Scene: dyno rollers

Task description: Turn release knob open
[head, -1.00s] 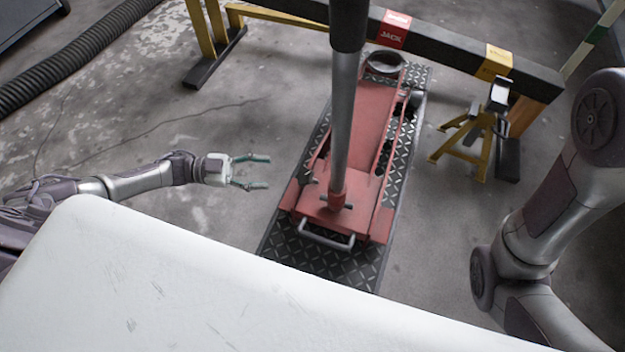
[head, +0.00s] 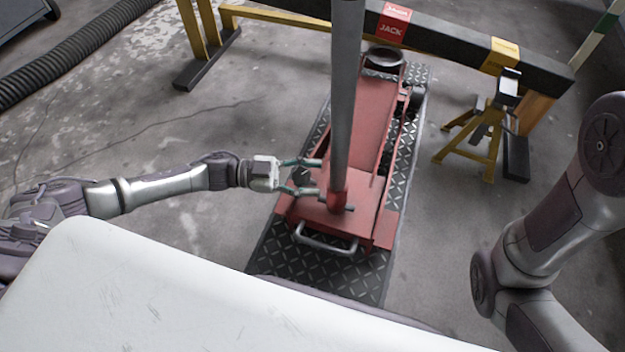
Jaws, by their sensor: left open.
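A red floor jack (head: 368,125) sits on a black tread-plate mat (head: 280,250), its long grey handle (head: 344,90) rising from a red socket (head: 337,200). A small dark knob-like part (head: 301,176) shows at the jack's left side, partly hidden by my gripper; I cannot tell for sure that it is the release knob. My left gripper (head: 318,177) is open, with its greenish fingers one on the far side and one on the near side of this part. Contact cannot be made out. My right arm (head: 550,215) shows at the right, but its gripper is out of view.
A yellow jack stand (head: 480,140) stands right of the jack. A dark beam (head: 440,40) on yellow legs crosses behind. A black ribbed hose (head: 70,65) lies at upper left. Bare concrete floor (head: 200,120) is clear left of the jack.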

